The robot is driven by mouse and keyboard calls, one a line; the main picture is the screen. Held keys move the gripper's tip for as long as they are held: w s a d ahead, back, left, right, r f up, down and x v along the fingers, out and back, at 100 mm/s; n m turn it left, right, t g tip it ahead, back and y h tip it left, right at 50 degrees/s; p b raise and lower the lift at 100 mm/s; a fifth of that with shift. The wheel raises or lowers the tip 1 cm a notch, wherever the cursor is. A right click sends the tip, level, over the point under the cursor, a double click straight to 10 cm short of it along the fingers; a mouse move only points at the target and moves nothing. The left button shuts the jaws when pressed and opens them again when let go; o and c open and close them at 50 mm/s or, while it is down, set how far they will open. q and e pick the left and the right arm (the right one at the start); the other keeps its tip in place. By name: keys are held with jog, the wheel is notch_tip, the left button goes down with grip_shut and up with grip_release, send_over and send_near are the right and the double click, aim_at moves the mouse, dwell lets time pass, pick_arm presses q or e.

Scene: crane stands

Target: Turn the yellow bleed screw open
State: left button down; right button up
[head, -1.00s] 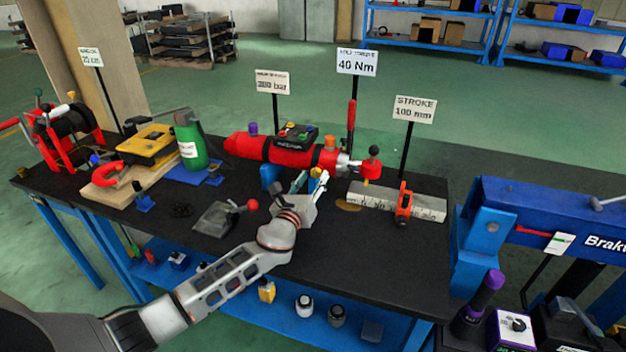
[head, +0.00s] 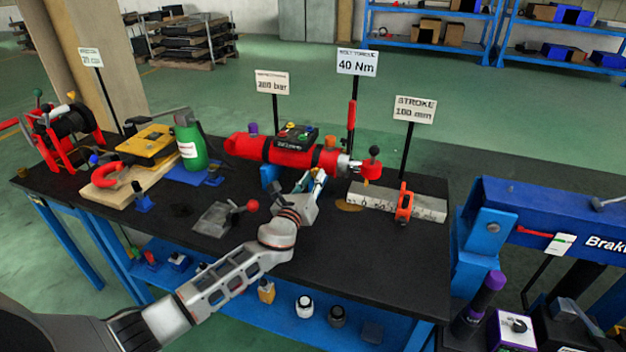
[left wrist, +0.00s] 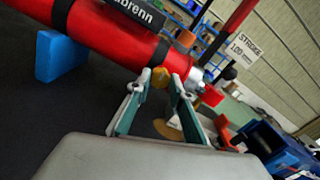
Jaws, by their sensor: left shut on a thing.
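The yellow bleed screw (left wrist: 160,78) sits on the underside of the red cylinder (left wrist: 115,35), near its rod end. In the left wrist view my left gripper (left wrist: 159,84) has one finger on each side of the screw and is shut on it. In the head view the red cylinder (head: 280,152) lies across the bench, and my left gripper (head: 314,180) reaches up to its near side. There the fingers largely hide the screw. My right gripper is in neither view.
A blue support (head: 270,176) holds the cylinder. A grey bar with scale (head: 425,207) carries an orange clamp (head: 404,205) to the right. A red-knobbed lever plate (head: 215,218) stands left of my arm. The front right of the black bench (head: 370,265) is clear.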

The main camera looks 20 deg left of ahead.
pick_arm(q)
jog(key=shift+n+b, duration=0.3)
jog(key=shift+n, duration=0.8)
jog(key=n, duration=0.2)
jog(key=shift+n, duration=0.4)
jog(key=n, duration=0.3)
jog(key=shift+n+b, duration=0.3)
jog(key=shift+b, duration=0.05)
jog(key=n, duration=0.3)
jog(key=shift+n, duration=0.3)
jog(key=n, duration=0.3)
jog(key=shift+r+n+p, duration=0.1)
jog(key=shift+n+p, duration=0.2)
jog(key=shift+p, duration=0.05)
jog(key=n+p, duration=0.1)
jog(key=n, duration=0.3)
jog(key=shift+n, duration=0.4)
jog(key=shift+p, duration=0.3)
